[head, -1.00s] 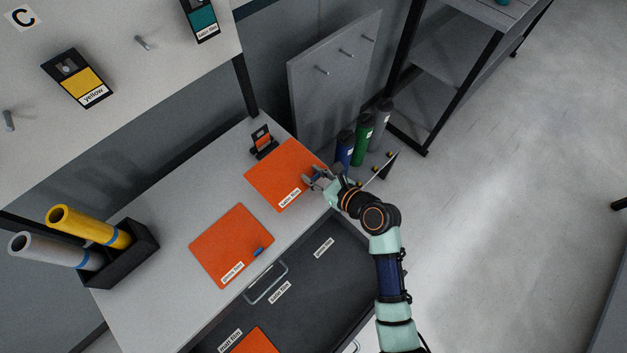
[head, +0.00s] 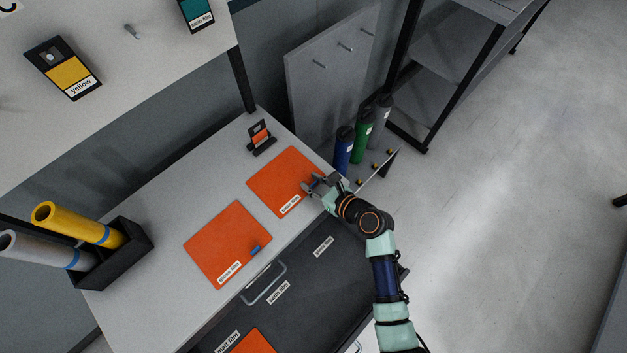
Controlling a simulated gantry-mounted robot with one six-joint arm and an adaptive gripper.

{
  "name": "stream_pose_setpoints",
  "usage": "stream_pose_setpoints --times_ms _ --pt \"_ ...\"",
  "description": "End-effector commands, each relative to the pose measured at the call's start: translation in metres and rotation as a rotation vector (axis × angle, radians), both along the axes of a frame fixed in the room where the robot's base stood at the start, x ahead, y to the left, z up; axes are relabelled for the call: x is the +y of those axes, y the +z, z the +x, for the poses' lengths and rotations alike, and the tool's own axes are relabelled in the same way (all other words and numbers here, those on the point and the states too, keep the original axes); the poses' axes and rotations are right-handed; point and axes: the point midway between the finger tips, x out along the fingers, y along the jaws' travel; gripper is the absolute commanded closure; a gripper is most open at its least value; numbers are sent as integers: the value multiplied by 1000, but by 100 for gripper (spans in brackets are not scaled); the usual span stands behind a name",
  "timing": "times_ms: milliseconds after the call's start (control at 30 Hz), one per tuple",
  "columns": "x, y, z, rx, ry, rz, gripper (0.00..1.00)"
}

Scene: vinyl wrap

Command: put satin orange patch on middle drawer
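The orange patch (head: 278,180) at the back right of the worktop has a white label at its front edge that seems to read satin film. My gripper (head: 311,187) is at this patch's right edge, low over it. The fingers look small and dark, and I cannot tell whether they hold the edge. The middle label (head: 278,292) seems to read satin film, with a handle (head: 264,284) close by. Another label (head: 324,246) is to its upper right.
A second orange patch (head: 226,246) with a blue tab lies on the worktop (head: 150,222). Another orange patch (head: 252,342) is on the drawer area at the bottom. A black holder (head: 128,262) with rolls is left. Blue, green and grey bottles (head: 364,130) stand behind my gripper.

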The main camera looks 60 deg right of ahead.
Motion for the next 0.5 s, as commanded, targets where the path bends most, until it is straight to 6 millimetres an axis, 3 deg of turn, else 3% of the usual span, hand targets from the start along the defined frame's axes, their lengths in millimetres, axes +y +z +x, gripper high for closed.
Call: stream_pose_setpoints --times_ms 100,400,500 --pt "0 0 0 0 0 0 46" --pt "0 4 0 0 0 -2 46" --pt "3 9 -12 1 -4 1 46"
